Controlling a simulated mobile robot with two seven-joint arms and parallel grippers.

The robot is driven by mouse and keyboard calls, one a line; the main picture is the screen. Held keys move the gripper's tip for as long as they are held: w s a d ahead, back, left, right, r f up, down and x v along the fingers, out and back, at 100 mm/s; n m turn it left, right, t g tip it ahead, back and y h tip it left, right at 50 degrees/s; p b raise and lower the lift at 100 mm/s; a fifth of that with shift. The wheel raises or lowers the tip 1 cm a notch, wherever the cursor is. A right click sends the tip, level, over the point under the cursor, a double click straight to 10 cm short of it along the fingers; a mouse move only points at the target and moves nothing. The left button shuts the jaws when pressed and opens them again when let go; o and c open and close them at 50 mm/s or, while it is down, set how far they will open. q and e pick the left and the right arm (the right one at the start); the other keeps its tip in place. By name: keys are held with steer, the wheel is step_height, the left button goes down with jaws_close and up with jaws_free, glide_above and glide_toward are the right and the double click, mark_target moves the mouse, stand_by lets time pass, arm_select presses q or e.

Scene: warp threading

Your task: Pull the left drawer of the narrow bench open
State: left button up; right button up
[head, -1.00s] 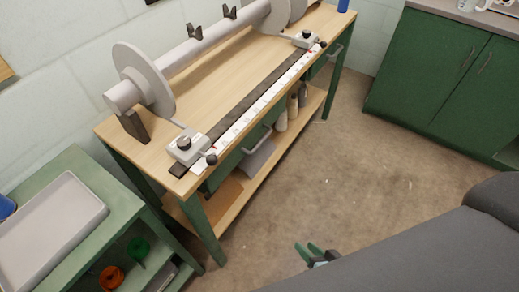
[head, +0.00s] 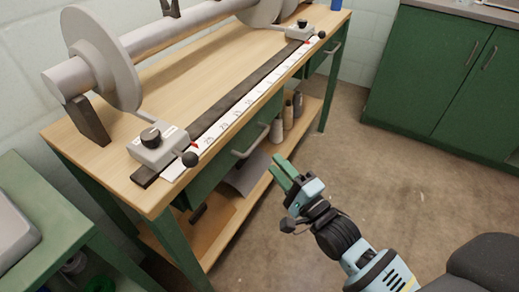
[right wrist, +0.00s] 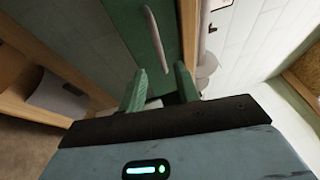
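The narrow bench (head: 205,78) has a wooden top and green legs. Its left drawer (head: 212,172) has a green front under the bench top and looks closed. The drawer's pale bar handle (head: 252,141) shows in the head view, and the handle also shows in the right wrist view (right wrist: 155,38). My right gripper (head: 276,164) has green fingers and is open and empty, a little in front of the handle and apart from it. In the right wrist view, the fingers (right wrist: 160,72) are spread, with the handle beyond their tips. My left gripper is not in view.
A second drawer handle (head: 335,49) is at the bench's far right end. The lower shelf (head: 225,224) holds bottles (head: 288,115) and a grey item. A ruler and a clamp block (head: 155,145) with a knob sit along the front edge. The floor in front is clear.

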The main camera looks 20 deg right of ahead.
steer(key=shift+w, duration=0.1)
steer(key=b+x, duration=0.1)
steer(key=x, duration=0.6)
steer(key=shift+w+a, duration=0.15)
steer(key=shift+w, duration=0.15)
jaws_close()
